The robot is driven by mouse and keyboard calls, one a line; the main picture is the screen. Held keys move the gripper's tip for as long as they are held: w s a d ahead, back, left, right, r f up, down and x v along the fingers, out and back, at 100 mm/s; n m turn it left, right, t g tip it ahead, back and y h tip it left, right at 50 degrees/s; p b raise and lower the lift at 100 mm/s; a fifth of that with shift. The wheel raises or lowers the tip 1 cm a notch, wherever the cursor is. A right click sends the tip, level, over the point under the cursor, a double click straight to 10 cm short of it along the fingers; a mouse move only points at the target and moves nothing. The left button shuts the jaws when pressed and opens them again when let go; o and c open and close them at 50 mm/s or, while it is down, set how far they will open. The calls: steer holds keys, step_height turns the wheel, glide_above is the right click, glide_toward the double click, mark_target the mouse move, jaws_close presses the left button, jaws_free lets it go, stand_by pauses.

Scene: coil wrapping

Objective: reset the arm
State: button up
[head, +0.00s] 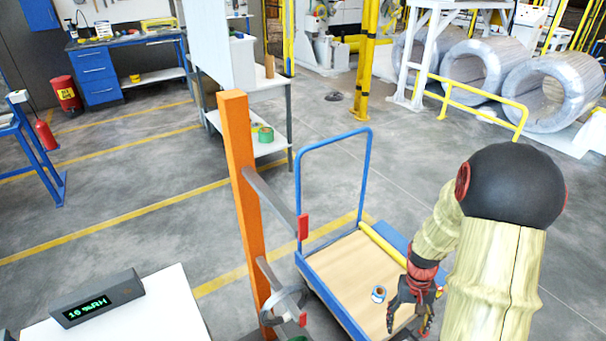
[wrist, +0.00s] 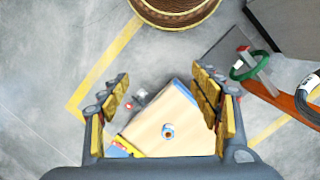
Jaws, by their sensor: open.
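My gripper (head: 408,304) hangs at the lower right of the head view, at the end of my downward-bent arm. It appears over the front right part of the trolley's wooden deck (head: 345,262). In the wrist view my gripper (wrist: 161,82) has its fingers spread wide, with nothing between them. A small roll with a blue-and-white rim (head: 378,293) lies on the deck, left of my gripper in the head view. The roll (wrist: 168,131) also shows in the wrist view, well below the fingers.
The trolley's blue handle (head: 333,133) rises at its far end. An orange post (head: 240,170) with arms stands to its left, a grey coil (head: 284,306) hanging low on it. A white table (head: 165,312) carries a display box (head: 97,298). Yellow railings and wrapped coils (head: 485,68) stand behind.

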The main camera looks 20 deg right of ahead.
steer(key=s+a+r+n+t, duration=0.1)
steer(key=a+r+n+t, duration=0.1)
steer(key=a+r, duration=0.6)
steer(key=s+a+r+n+t+p, duration=0.1)
steer(key=a+r+t, duration=0.2)
steer(key=a+r, duration=0.4)
steer(key=s+a+r+n+t, duration=0.1)
steer(key=a+r, duration=0.7)
steer(key=r, duration=1.1)
steer(key=shift+s+a+n+t+h, duration=0.3)
steer(key=shift+s+a+n+t, duration=0.1)
steer(key=shift+n+t, duration=0.5)
steer(key=shift+c, duration=1)
